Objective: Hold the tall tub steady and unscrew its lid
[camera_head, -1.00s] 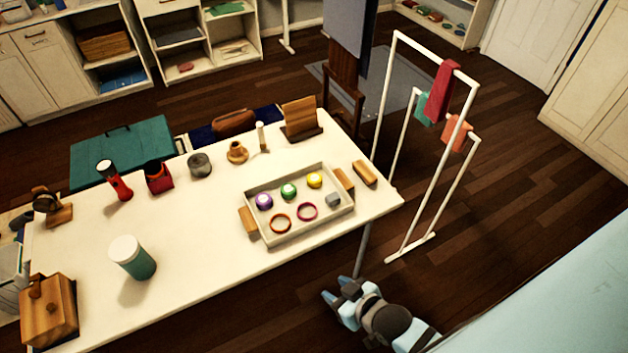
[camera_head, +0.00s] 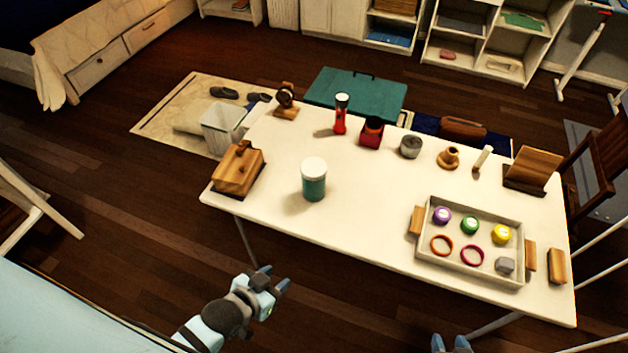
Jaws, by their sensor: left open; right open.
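The tall tub (camera_head: 314,188) is teal with a white lid (camera_head: 314,166). My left gripper (camera_head: 274,281) is open and empty, in front of the table and lower in the picture than the tub. My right gripper (camera_head: 450,344) is open at the bottom edge, right of the tub and clear of the table; most of it is cut off. Neither gripper touches the tub.
A wooden box (camera_head: 238,172) stands left of the tub. A tray (camera_head: 430,254) with coloured lidded pots and rings lies to the right. A red-and-black torch (camera_head: 340,118), a red holder (camera_head: 371,135) and a grey tin (camera_head: 411,147) stand behind. Table around the tub is clear.

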